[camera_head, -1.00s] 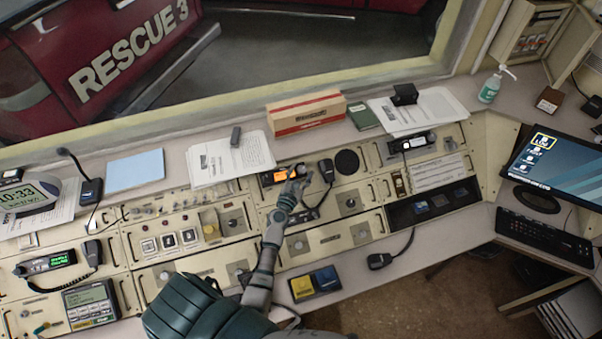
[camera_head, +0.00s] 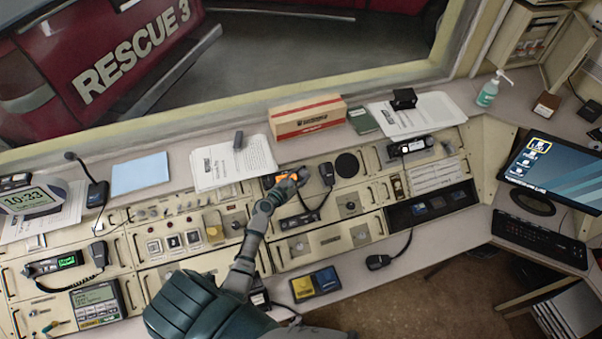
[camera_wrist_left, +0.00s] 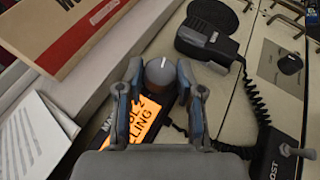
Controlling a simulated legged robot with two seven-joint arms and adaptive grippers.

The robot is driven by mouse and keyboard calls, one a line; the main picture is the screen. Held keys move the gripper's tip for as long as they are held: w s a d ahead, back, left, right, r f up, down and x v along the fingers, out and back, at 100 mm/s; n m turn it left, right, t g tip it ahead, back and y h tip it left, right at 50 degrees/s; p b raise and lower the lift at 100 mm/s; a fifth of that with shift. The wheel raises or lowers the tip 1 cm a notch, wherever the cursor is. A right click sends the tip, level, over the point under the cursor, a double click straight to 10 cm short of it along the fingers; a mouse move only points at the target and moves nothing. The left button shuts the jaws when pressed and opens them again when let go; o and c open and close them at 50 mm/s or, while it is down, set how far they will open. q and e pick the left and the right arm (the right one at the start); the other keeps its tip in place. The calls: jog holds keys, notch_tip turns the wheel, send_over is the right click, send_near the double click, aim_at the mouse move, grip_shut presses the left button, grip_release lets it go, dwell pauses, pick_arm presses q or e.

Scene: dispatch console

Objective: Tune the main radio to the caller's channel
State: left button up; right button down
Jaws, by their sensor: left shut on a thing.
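The main radio (camera_head: 286,175) is set in the upper row of the console, with a lit orange display. In the left wrist view its display (camera_wrist_left: 140,118) is partly covered by my finger; I can read "2" and "LLING". Its round dark knob (camera_wrist_left: 159,70) has a white mark on top. My left gripper (camera_wrist_left: 160,80) is shut on the knob, one finger on each side. In the head view the left gripper (camera_head: 297,178) is at the radio's right end and hides the knob. My right gripper is not in view.
A hand microphone (camera_head: 327,173) with a coiled cord hangs just right of the radio. A second radio with a green display (camera_head: 60,262) is at the left.

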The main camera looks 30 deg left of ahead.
pick_arm(q)
jog(key=shift+a+f+m+g+h+p, duration=0.1)
jog(key=shift+m+g+h+p, duration=0.4)
jog(key=shift+m+h, duration=0.55)
jog(key=shift+f, duration=0.1)
jog(key=o, duration=1.2)
jog(key=shift+c, duration=0.2)
jog(key=v, duration=1.2)
jog(key=shift+r, duration=0.2)
jog(key=shift+w+a, duration=0.15)
